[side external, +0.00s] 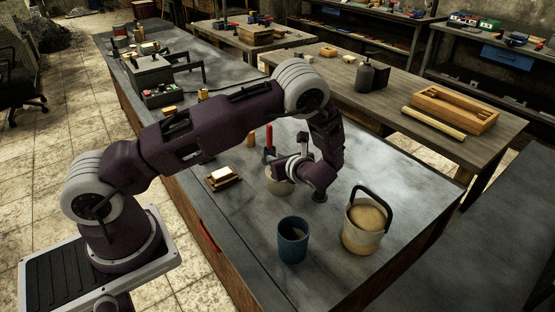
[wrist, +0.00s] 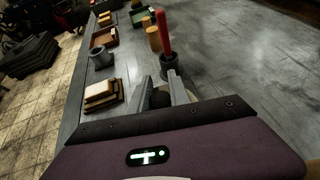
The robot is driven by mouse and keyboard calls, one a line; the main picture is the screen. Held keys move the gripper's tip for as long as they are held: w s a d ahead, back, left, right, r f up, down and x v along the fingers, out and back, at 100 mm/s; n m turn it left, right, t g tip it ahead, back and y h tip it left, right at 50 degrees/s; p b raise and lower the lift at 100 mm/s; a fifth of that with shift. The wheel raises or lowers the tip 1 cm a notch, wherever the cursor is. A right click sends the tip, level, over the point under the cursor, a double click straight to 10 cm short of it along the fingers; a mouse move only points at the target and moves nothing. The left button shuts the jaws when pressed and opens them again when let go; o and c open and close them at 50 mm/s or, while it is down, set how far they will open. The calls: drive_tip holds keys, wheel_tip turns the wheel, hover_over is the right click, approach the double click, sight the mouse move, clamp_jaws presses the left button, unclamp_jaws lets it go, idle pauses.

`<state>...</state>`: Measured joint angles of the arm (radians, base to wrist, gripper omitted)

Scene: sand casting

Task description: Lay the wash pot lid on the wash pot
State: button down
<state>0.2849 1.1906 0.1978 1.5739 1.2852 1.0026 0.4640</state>
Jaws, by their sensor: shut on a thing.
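My gripper (side external: 284,170) is over the bench, with its two fingers (wrist: 163,95) closed around a dark round knob (wrist: 160,98). A pale round piece, which looks like the wash pot lid (side external: 278,185), is at the fingers; it also shows behind them in the wrist view (wrist: 186,89). The gripper and the knob hide part of it. I cannot tell whether it touches anything below. A blue open-topped pot (side external: 292,243), which looks like the wash pot, stands upright nearer the front edge, apart from my gripper.
A cream bucket of sand with a black handle (side external: 361,238) stands right of the blue pot. A red-handled tool (wrist: 163,30) stands in a dark holder (wrist: 171,65) close beyond the fingers. Stacked blocks (side external: 222,178) lie to the left.

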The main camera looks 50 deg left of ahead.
drive_tip(key=shift+f, duration=0.1)
drive_tip(key=c, duration=1.2)
unclamp_jaws()
drive_tip(key=shift+c, duration=0.2)
